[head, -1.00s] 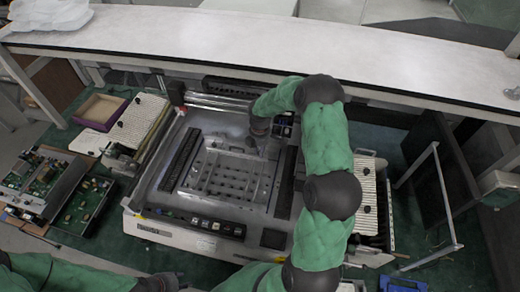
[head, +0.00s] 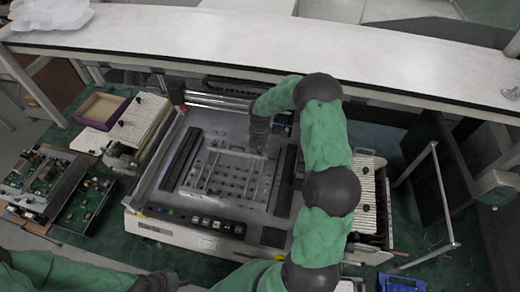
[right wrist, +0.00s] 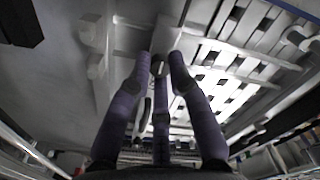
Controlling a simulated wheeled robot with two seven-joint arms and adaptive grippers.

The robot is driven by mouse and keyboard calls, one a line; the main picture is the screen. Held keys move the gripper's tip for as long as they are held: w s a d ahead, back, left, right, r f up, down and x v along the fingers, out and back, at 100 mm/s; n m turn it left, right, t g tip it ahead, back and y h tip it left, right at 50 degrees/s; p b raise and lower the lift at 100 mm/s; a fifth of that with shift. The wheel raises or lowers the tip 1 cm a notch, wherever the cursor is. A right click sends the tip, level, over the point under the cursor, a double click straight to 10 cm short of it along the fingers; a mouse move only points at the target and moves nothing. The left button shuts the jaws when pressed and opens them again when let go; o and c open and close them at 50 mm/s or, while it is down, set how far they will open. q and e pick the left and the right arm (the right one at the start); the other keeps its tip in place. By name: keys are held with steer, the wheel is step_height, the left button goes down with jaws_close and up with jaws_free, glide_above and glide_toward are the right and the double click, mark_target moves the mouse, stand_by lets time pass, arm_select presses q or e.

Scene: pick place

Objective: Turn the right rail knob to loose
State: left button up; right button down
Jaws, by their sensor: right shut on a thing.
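The machine (head: 150,205) stands on the green mat with a recessed bed and a light rail frame (head: 190,187) in it. My right gripper (head: 259,152) reaches down from above to the upper right corner of that frame. In the right wrist view, its purple-grey fingers (right wrist: 161,62) are closed around a small knob (right wrist: 158,68), mostly hidden between the fingertips. I cannot read the knob's turn position. Pale rails and a slotted plate (right wrist: 235,55) lie behind the fingers. My left gripper (head: 165,282) is low at the bottom left, away from the machine, its fingers unclear.
A long white shelf (head: 300,40) crosses behind the machine. Ribbed white panels stand left (head: 140,120) and right (head: 366,185). Circuit boards (head: 40,180) lie at the left, and a blue object (head: 402,283) lies at the lower right.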

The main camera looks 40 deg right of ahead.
steer(key=c, duration=1.1)
jaws_free()
steer(key=shift+c, duration=0.2)
step_height(320, 180, up, 12)
